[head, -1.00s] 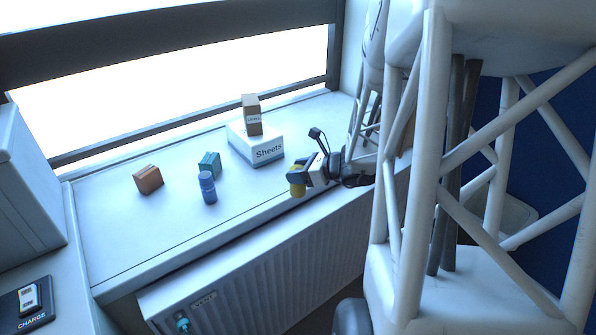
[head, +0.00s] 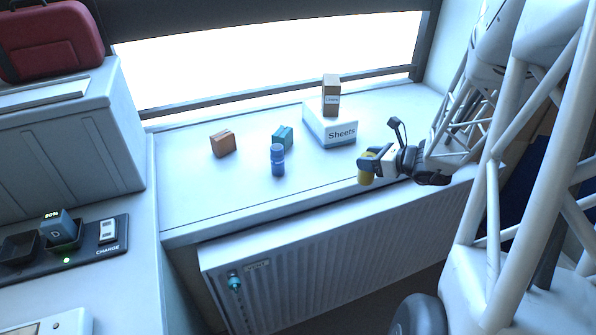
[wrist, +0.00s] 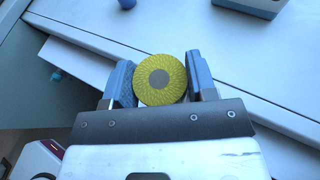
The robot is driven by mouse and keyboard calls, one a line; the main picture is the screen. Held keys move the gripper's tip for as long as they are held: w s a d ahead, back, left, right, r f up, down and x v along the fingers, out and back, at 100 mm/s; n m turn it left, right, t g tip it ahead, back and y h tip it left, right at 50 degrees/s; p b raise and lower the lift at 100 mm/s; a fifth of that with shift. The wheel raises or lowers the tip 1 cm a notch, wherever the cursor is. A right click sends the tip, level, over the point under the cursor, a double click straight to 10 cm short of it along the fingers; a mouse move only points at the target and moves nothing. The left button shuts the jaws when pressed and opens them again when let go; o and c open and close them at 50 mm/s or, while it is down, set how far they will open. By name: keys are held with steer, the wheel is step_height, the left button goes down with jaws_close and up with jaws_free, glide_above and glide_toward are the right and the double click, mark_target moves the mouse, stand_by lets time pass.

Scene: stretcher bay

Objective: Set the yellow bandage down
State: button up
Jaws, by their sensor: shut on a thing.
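The yellow bandage (head: 366,170) is a short roll at the front edge of the window sill (head: 215,200). In the wrist view the bandage (wrist: 160,78) shows its round end, with a grey centre, between two blue fingers. My gripper (head: 372,165) is shut on it; in the wrist view the fingers of my gripper (wrist: 160,82) touch it on both sides. The bandage appears at or just over the sill's front edge. I cannot tell whether it touches the surface.
A ribbed radiator (head: 340,245) is below. The sill's left part is clear.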

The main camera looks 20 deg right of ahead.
steer(key=shift+a, duration=0.1)
steer(key=shift+w+a, duration=0.25)
steer(key=shift+a, duration=0.2)
steer(key=w+a+n+g+y, duration=0.2)
steer(key=a, duration=3.3)
steer(key=shift+r+n+y, duration=0.15)
steer(key=shift+n+y, duration=0.15)
steer(key=shift+n, duration=0.1)
steer(key=w+a+f, duration=0.1)
steer(key=w+a, duration=0.1)
steer(key=w, duration=1.3)
steer(key=shift+w+a+f, duration=0.25)
steer(key=shift+w+a, duration=0.1)
steer(key=shift+w, duration=0.05)
